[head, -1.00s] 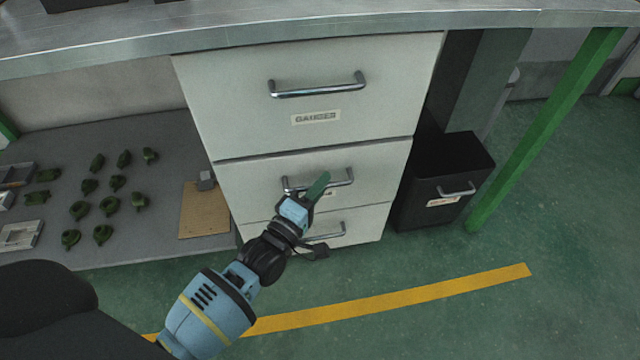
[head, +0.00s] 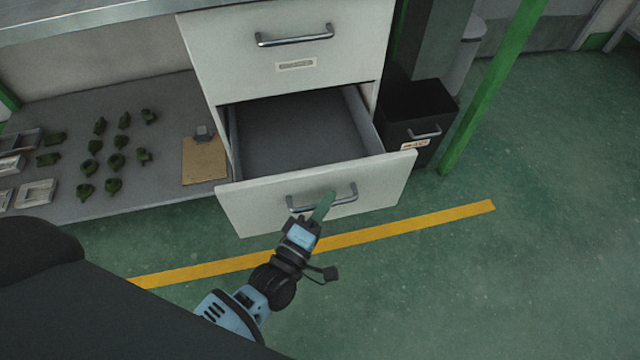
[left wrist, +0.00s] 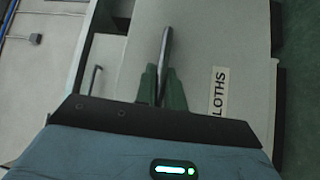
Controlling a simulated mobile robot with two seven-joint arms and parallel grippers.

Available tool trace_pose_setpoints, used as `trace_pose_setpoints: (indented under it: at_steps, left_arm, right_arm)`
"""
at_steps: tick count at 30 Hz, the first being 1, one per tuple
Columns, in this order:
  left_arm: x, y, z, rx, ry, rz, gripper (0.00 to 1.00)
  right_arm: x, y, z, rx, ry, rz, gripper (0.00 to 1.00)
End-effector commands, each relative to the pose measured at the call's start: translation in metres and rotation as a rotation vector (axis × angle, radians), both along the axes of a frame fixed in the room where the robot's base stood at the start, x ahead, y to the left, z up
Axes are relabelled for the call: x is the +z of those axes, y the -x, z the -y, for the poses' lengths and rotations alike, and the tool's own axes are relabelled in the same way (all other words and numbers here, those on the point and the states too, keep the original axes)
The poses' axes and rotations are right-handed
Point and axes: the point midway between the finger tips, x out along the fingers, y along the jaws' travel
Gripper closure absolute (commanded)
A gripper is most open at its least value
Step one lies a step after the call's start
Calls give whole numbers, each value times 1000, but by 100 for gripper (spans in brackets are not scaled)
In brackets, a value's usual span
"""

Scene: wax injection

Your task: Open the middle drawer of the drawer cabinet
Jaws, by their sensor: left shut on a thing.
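The drawer cabinet (head: 285,45) is white, with a metal bar handle on each front seen. Its middle drawer (head: 245,200) stands pulled well out, and its grey inside looks empty. My left gripper (head: 324,204) is shut on the middle drawer's bar handle (head: 348,193). In the left wrist view the green fingers (left wrist: 162,85) close around the handle (left wrist: 167,45), beside a label (left wrist: 218,90) ending in "LOTHS". The top drawer is shut, and the bottom drawer is hidden behind the open one. My right gripper is not in view.
A black bin (head: 415,110) with a handle stands right of the cabinet, near a green post (head: 490,90). A grey shelf (head: 70,90) at left holds several green parts, pale trays and a brown board (head: 203,162). The green floor in front is clear, with a yellow line (head: 400,228).

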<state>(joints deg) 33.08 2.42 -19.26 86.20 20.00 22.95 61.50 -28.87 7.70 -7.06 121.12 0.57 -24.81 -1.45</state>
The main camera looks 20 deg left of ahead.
Motion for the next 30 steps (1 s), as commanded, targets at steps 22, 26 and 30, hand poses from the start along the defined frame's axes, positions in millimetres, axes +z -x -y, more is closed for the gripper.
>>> trace_pose_setpoints:
  at_steps: [22, 26, 30]
  left_arm:
    - [0, 36, 24, 1, 0, 1, 100]
    - [0, 36, 24, 1, 0, 1, 83]
    - [0, 36, 24, 1, 0, 1, 67]
  right_arm:
    - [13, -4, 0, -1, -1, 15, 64]
    - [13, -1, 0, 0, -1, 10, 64]
    - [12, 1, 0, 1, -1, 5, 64]
